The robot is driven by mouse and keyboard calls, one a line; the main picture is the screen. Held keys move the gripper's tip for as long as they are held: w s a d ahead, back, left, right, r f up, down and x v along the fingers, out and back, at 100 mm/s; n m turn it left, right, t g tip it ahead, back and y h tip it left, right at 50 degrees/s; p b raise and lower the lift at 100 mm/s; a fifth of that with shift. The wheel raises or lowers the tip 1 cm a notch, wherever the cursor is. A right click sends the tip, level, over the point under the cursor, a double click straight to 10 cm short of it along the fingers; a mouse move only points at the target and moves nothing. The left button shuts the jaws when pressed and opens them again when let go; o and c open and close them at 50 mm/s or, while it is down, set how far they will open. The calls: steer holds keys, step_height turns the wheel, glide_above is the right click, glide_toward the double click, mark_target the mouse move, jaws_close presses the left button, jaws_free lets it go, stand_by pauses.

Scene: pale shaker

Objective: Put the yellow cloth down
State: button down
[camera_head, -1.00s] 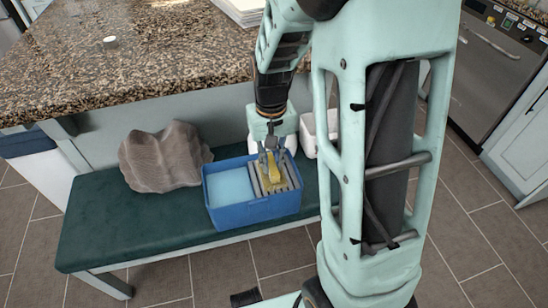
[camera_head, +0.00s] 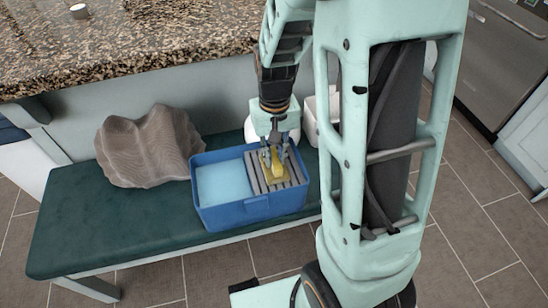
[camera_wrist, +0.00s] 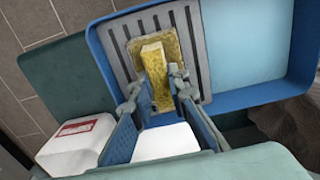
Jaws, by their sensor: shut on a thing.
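The yellow cloth (camera_head: 277,174) is over the slatted grey section (camera_head: 295,172) on the right of the blue tub (camera_head: 250,210). In the wrist view, a raised part of the cloth (camera_wrist: 158,60) stands between the fingers, and a flatter part spreads over the slats behind it. My gripper (camera_head: 275,152) points down at the slatted section and is shut on the raised part. In the wrist view, my gripper (camera_wrist: 155,85) has one finger on each side of it. I cannot tell how firmly the cloth's underside rests on the slats.
The tub stands on a dark green bench (camera_head: 110,222). Its left section has a pale blue floor (camera_head: 223,180). A grey-brown wavy object (camera_head: 150,147) is left of the tub. A white container (camera_head: 312,120) stands behind it, right. A granite counter (camera_head: 130,50) overhangs the back.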

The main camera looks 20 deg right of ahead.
mark_target(275, 158)
steer(key=shift+f, duration=0.15)
steer(key=c, duration=1.8)
jaws_free()
steer(key=shift+c, duration=0.2)
step_height(275, 158, up, 12)
steer(key=p, duration=0.4)
